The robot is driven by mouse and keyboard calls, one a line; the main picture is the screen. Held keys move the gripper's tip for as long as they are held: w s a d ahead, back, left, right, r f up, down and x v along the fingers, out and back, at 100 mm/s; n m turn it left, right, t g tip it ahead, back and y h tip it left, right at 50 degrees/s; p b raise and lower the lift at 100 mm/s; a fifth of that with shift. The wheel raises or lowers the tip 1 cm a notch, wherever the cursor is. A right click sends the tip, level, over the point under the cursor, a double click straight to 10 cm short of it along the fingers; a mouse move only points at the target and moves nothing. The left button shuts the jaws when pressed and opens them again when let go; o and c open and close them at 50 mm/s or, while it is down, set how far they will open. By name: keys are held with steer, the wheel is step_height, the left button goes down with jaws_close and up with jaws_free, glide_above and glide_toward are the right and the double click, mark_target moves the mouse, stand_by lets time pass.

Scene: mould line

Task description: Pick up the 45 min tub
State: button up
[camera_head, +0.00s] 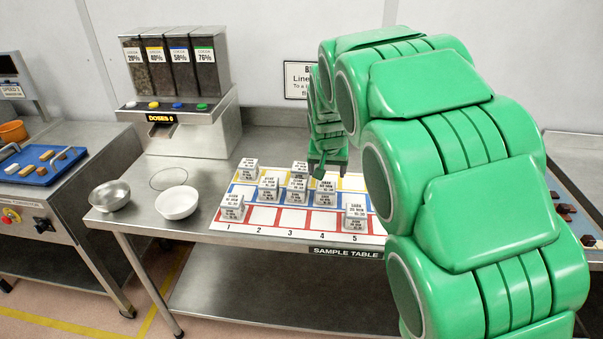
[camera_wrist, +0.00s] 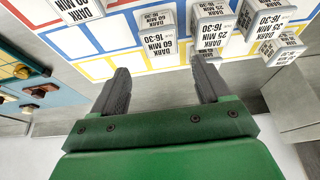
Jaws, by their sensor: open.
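Several small white tubs with black print stand on the coloured grid mat (camera_head: 262,215) of the sample table. I cannot make out a 45 min label in either view; the tub print in the head view is too small to read. My gripper (camera_wrist: 162,82) is open and empty, its two dark fingers apart, with no tub between them. In the head view my gripper (camera_head: 319,172) is at the back of the mat, close to the rear tubs.
A white bowl (camera_head: 177,203) and a metal bowl (camera_head: 110,196) stand at the table's left. Behind them is a dispenser (camera_head: 190,120) with several bins. A blue tray (camera_head: 40,165) lies on the left machine. My green arm hides the table's right part.

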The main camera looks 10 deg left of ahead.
stand_by(0.3)
steer(key=shift+o, duration=1.4)
